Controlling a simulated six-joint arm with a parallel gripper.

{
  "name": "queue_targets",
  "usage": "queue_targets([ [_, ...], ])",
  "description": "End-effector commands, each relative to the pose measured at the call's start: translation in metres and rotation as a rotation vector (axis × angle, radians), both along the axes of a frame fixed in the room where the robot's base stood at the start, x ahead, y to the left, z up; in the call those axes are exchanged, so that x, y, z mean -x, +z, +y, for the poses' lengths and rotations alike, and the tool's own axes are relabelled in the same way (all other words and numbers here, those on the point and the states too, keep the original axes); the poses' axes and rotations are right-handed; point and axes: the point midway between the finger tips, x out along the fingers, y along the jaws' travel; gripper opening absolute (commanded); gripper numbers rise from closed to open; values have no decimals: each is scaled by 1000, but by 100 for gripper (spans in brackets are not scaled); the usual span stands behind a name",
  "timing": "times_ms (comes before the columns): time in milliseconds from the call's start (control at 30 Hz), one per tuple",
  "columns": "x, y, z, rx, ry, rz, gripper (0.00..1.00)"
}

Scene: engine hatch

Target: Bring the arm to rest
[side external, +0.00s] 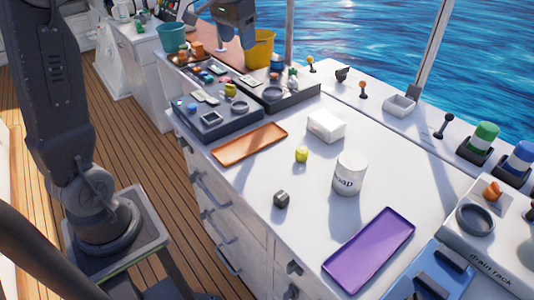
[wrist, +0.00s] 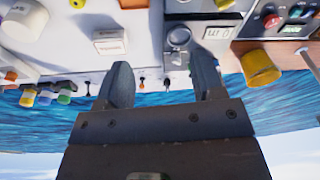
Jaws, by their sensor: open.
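My gripper (side external: 234,32) hangs at the top of the side view, over the far end of the white counter and just left of the yellow bucket (side external: 260,50). Its upper part is cut off by the frame edge. In the wrist view my gripper (wrist: 165,85) has its two fingers apart with nothing between them. That view is upside down, with the counter at the top and the sea below. The gripper appears clear of the things around it.
Near the gripper are a teal bucket (side external: 172,38) and dark trays (side external: 222,122) of small parts. An orange tray (side external: 250,144), a white box (side external: 326,125), a soap can (side external: 350,173) and a purple tray (side external: 370,250) lie on the counter. Window posts rise behind.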

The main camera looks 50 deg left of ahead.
Motion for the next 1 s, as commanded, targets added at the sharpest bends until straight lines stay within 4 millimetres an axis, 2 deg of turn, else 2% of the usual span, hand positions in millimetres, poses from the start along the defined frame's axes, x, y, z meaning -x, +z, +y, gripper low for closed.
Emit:
queue_targets([
  [33,17,7,-22,-8,-21,-28,62],
  [200,74,9,-79,-17,-69,-112,62],
  [400,145,-11,-128,-12,-125,-210,62],
  [533,182,-31,-147,-2,-154,-263,62],
  [700,208,-51,-158,10,-174,-301,62],
  [1000,214,-56,-160,12,-177,-307,62],
])
